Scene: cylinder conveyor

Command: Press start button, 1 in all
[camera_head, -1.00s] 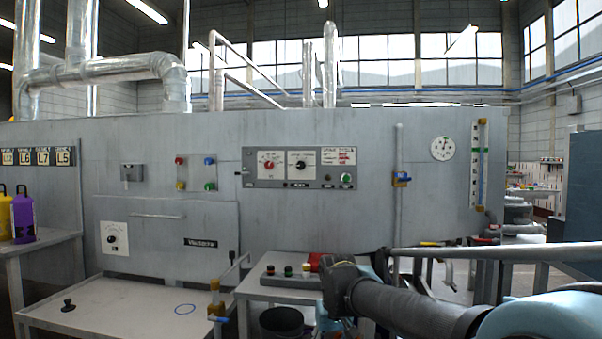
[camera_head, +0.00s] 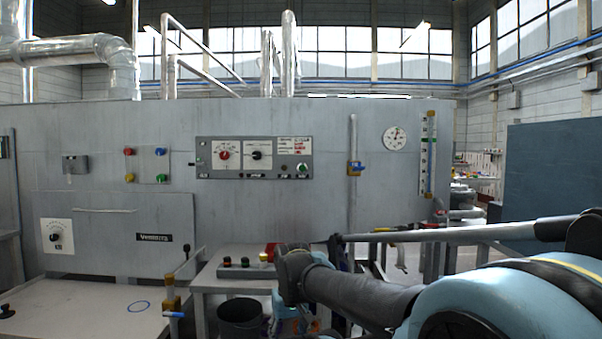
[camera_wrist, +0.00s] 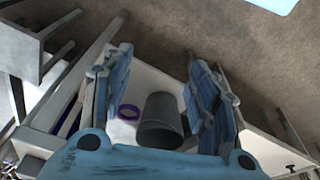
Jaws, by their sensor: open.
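A low control box (camera_head: 245,272) with a row of coloured buttons, including a green button (camera_head: 245,262), stands on a small white table in the head view. A second green button (camera_head: 302,168) is at the lower right of the grey wall panel (camera_head: 225,172). I cannot read which one is marked start. In the wrist view my gripper (camera_wrist: 157,60) is open and empty, its blue fingers apart above the floor area. In the head view my dark arm reaches left beside the small table, and the gripper is mostly hidden there. No button shows between the fingers.
A dark bin (camera_head: 240,318) stands below the small table; a grey bin (camera_wrist: 160,120) and a purple ring (camera_wrist: 129,112) show in the wrist view. A valve post (camera_head: 172,300) stands left of the table.

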